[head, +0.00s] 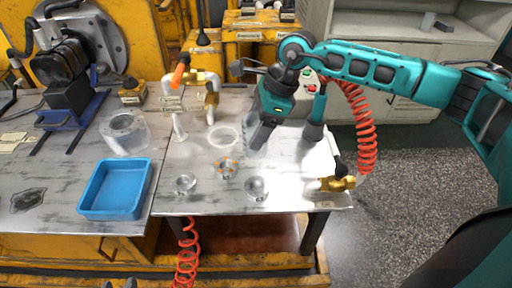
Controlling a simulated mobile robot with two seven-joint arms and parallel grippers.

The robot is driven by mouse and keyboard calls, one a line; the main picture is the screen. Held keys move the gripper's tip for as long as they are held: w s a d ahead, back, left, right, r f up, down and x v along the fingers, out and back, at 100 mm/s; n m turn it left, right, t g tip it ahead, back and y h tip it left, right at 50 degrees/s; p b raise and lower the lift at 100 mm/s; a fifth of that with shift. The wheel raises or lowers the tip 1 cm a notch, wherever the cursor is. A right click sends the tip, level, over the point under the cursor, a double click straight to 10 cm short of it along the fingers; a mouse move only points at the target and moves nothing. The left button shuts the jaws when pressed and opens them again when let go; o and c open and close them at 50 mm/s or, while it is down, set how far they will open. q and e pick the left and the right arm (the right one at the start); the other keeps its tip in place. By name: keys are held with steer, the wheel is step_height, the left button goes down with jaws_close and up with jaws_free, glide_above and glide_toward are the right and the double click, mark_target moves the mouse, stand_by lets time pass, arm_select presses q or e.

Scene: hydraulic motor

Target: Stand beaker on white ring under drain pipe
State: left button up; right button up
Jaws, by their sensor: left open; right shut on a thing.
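The beaker (249,125) is clear and hard to make out against the bright table. My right gripper (262,137) is shut on it, and the fingers hide part of it. The white ring (223,137) lies flat on the metal table, just left of the beaker. The pipework with brass fittings (205,78) stands behind the ring. One pipe end (211,112) comes down close behind the ring. Another pale spout (179,127) stands further left. My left gripper (119,284) shows only its open fingertips at the bottom edge, far from these things.
Several small glass vessels stand at the table's front, including one (257,188) and another (185,184). An orange-rimmed piece (226,168) lies between. A blue tray (115,188) and clear cylinder (125,132) are left. A brass valve (337,183) and red coiled hose (361,125) are right.

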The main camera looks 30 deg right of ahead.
step_height(320, 180, down, 6)
steer(key=shift+b, duration=0.4)
steer(key=shift+f, duration=0.2)
steer(key=o, duration=1)
steer(key=shift+o, duration=0.2)
